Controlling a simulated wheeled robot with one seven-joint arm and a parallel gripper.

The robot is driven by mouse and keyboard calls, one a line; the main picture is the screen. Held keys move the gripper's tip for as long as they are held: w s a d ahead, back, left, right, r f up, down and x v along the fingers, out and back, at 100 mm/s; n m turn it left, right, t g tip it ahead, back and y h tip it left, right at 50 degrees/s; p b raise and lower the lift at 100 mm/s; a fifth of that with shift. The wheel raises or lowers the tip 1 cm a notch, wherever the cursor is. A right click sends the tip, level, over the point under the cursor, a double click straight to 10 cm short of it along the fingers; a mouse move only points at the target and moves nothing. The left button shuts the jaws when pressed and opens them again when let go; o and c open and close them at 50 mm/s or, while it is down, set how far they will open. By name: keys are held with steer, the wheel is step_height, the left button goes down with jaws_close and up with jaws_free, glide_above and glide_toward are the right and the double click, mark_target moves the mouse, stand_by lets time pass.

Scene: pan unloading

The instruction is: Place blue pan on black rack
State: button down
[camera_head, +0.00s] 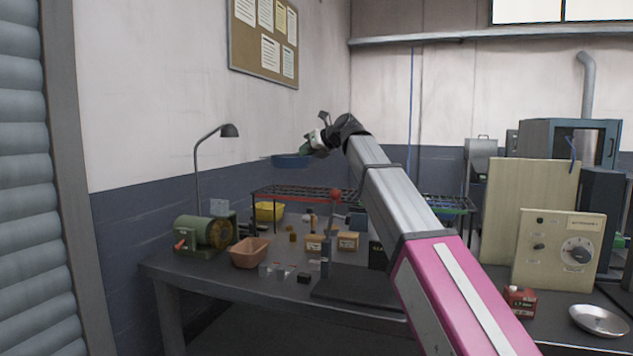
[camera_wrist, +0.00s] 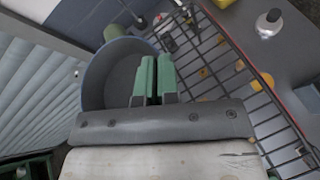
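The blue pan (camera_head: 290,161) is in the air above the left end of the black rack (camera_head: 290,192), roughly level in the head view. My gripper (camera_head: 318,143) is at the pan's right side. In the wrist view the round pan (camera_wrist: 98,78) lies at the green fingertips of my gripper (camera_wrist: 156,72), which are close together at its rim. The exact grip point is hidden by the fingers. The wire rack (camera_wrist: 238,72) runs diagonally on the right of the wrist view, below the pan. It has a red edge strip.
The workbench (camera_head: 215,278) holds a green grinder (camera_head: 205,232), a desk lamp (camera_head: 228,131), an orange bin (camera_head: 250,253), a yellow bin (camera_head: 268,211) and small boxes. A metal dish (camera_head: 598,320) sits at the right. The wall is close behind the rack.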

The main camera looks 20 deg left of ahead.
steer(key=w+f, duration=0.1)
steer(key=w, duration=0.1)
steer(key=w+d+f, duration=0.1)
steer(key=w+f, duration=0.1)
steer(key=w, duration=0.1)
steer(key=w+d+f, duration=0.1)
steer(key=w+f, duration=0.1)
steer(key=w, duration=0.1)
steer(key=shift+w+d+f, duration=0.1)
steer(key=shift+w+d, duration=0.1)
steer(key=shift+f, duration=2)
steer(key=shift+f, duration=0.1)
steer(key=c, duration=1.4)
jaws_free()
steer(key=shift+o, duration=0.2)
steer(key=shift+s+d+r, duration=0.1)
steer(key=shift+d+r, duration=0.1)
steer(key=v, duration=1.1)
steer(key=shift+s+d, duration=0.15)
steer(key=shift+d, duration=0.05)
steer(key=shift+r, duration=0.1)
